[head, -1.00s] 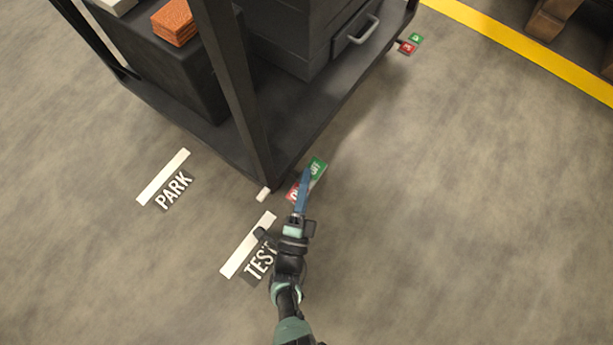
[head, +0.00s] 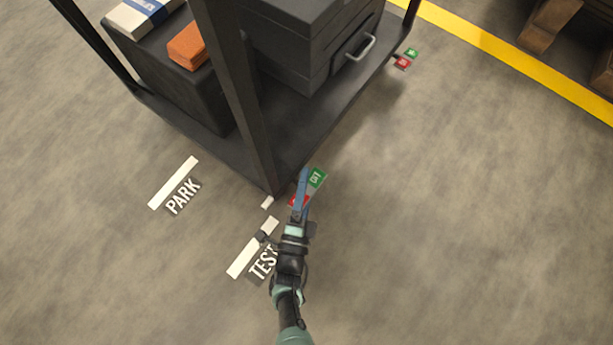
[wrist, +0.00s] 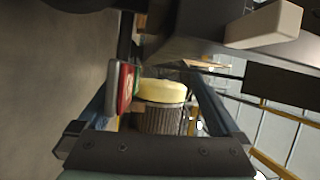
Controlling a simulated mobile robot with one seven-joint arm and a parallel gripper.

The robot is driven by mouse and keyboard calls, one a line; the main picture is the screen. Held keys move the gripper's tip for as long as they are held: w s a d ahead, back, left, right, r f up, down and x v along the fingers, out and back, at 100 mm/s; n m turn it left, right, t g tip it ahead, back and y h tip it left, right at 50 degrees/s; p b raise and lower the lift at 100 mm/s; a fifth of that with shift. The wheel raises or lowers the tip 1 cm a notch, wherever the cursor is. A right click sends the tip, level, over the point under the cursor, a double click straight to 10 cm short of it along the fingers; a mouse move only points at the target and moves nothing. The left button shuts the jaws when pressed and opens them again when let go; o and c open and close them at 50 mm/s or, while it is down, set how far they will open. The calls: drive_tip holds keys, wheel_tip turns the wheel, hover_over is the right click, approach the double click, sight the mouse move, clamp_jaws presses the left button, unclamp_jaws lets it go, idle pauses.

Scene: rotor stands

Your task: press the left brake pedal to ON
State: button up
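The left brake pedal shows at the cart's near bottom corner in the head view, with a green end (head: 317,178) bearing white letters and a red end (head: 294,201) partly hidden by my gripper. Its tilt is hard to tell. My gripper (head: 305,172) is over the pedal, its blue fingers seen nearly edge-on. In the wrist view the fingers of my gripper (wrist: 152,88) stand apart with nothing clamped between them. The pedal's red face (wrist: 124,88) and green edge show close beside the left finger; contact cannot be told.
The dark cart (head: 190,120) stands over the pedal, its corner post (head: 245,110) close left of my gripper. A second red and green pedal (head: 405,60) is at the far corner. PARK (head: 183,196) and TEST (head: 263,262) floor marks lie left. Floor to the right is clear.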

drive_tip(key=shift+t, duration=0.9)
wheel_tip(320, 180, up, 7)
drive_tip(key=shift+w+a+r+p, duration=0.15)
drive_tip(key=shift+p, duration=0.75)
drive_tip(key=f+g, duration=0.1)
drive_tip(key=f, duration=0.1)
drive_tip(key=f+g, duration=0.1)
drive_tip(key=f, duration=0.1)
drive_tip(key=f+g+y, duration=0.1)
drive_tip(key=f, duration=0.1)
drive_tip(key=shift+w+a+f+n, duration=0.1)
drive_tip(key=shift+a+f+n, duration=0.1)
drive_tip(key=shift+a+n, duration=0.15)
drive_tip(key=shift+c, duration=0.3)
drive_tip(key=shift+s+a, duration=0.15)
drive_tip(key=shift+s, duration=0.8)
drive_tip(key=shift+s+a, duration=0.15)
drive_tip(key=shift+s, duration=0.75)
drive_tip(key=shift+c, duration=0.6)
drive_tip(key=s+a, duration=0.2)
drive_tip(key=s, duration=0.9)
drive_tip(key=shift+a, duration=0.15)
drive_tip(key=shift+s+f, duration=0.1)
